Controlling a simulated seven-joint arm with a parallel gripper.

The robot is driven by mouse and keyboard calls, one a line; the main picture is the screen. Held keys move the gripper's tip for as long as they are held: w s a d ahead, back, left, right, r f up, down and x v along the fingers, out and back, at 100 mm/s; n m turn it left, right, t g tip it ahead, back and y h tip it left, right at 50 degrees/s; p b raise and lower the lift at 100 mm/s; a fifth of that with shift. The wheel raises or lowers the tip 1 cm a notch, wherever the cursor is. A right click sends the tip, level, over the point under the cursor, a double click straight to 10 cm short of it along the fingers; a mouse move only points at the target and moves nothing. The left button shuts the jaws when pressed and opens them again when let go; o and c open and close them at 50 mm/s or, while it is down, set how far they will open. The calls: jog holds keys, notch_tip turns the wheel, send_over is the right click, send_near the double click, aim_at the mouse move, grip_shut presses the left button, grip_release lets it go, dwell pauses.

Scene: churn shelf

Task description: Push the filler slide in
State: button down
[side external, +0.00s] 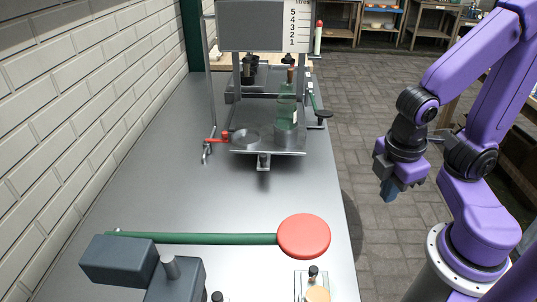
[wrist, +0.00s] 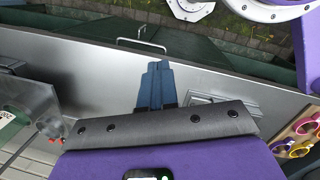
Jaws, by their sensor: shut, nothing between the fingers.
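The filler (side external: 250,25) stands at the far end of the steel counter, a grey tank with a scale marked 1 to 5. Below it is a flat metal plate (side external: 240,151), which looks like the slide, with a small knob (side external: 263,161) at its front edge. A green bottle (side external: 287,108) stands upright on the plate beside a round metal dish (side external: 245,137). My gripper (side external: 389,198) is shut and empty, off the right side of the counter, well apart from the plate. Its blue fingers (wrist: 155,85) are together in the wrist view.
A red-handled tap (side external: 217,139) is left of the plate. A black round knob (side external: 323,114) juts out on the right. A green lever with a red disc (side external: 304,236) lies across the near counter (side external: 190,200). A brick wall (side external: 75,100) runs along the left. The mid-counter is clear.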

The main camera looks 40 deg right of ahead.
jog(key=w+d+f+n+t+h, duration=0.3)
jog(key=w+n+h, duration=0.1)
jog(key=w+h, duration=0.3)
jog(key=n+t+y, duration=0.3)
jog(key=n+t, duration=1)
jog(key=n, duration=0.2)
send_near(265, 160)
jog(key=v, duration=0.3)
jog(key=shift+f, duration=0.2)
jog(key=shift+w, duration=0.1)
jog(key=x, duration=0.9)
jog(key=shift+w+d+r, duration=0.1)
jog(key=shift+w+r, duration=0.05)
jog(key=shift+w, duration=0.2)
